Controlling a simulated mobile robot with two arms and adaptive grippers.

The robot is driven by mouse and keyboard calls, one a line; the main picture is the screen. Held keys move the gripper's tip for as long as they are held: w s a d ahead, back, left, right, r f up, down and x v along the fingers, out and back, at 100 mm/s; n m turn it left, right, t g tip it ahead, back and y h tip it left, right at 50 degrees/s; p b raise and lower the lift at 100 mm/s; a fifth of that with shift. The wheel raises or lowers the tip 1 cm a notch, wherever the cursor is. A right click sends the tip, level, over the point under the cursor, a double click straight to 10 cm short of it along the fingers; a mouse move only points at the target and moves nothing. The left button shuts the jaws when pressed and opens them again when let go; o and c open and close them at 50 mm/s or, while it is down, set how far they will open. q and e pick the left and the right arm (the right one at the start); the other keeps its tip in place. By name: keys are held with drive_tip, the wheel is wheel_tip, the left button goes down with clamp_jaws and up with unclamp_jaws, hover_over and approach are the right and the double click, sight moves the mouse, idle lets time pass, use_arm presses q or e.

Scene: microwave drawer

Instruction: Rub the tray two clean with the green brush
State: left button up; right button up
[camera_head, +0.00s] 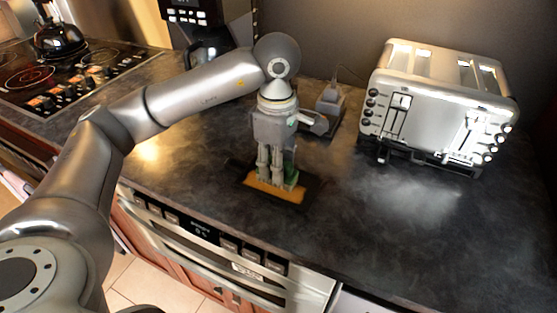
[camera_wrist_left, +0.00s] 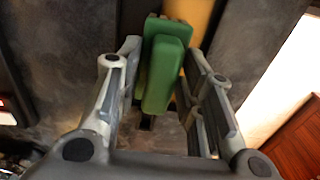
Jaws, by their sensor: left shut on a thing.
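My left gripper (camera_head: 278,182) points down over the counter and is shut on the green brush (camera_wrist_left: 163,70). In the left wrist view, the brush's green block stands between the two fingers (camera_wrist_left: 165,95). Right below the gripper lies a flat dark tray (camera_head: 314,192) with an orange-yellow surface (camera_head: 262,190). The fingers hide part of the tray. I cannot tell if the brush touches it. My right gripper is not in view.
A silver toaster (camera_head: 436,100) stands at the right on the dark counter (camera_head: 400,230). A small grey object (camera_head: 331,100) sits behind my gripper. A stovetop with a kettle (camera_head: 58,40) is at the back left. An oven front (camera_head: 235,255) lies below the counter's front edge.

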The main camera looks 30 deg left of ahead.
use_arm(q)
drive_tip(key=shift+s+r, duration=0.1)
drive_tip(key=shift+s, duration=0.3)
drive_tip(key=shift+s, duration=0.3)
drive_tip(key=shift+s+d+b, duration=0.1)
drive_tip(key=shift+s+b, duration=0.2)
drive_tip(key=shift+s, duration=0.05)
drive_tip(key=shift+d, duration=0.1)
drive_tip(key=shift+d+f, duration=0.25)
drive_tip(key=shift+d, duration=0.2)
drive_tip(key=shift+d+r, duration=0.1)
drive_tip(key=shift+d, duration=0.5)
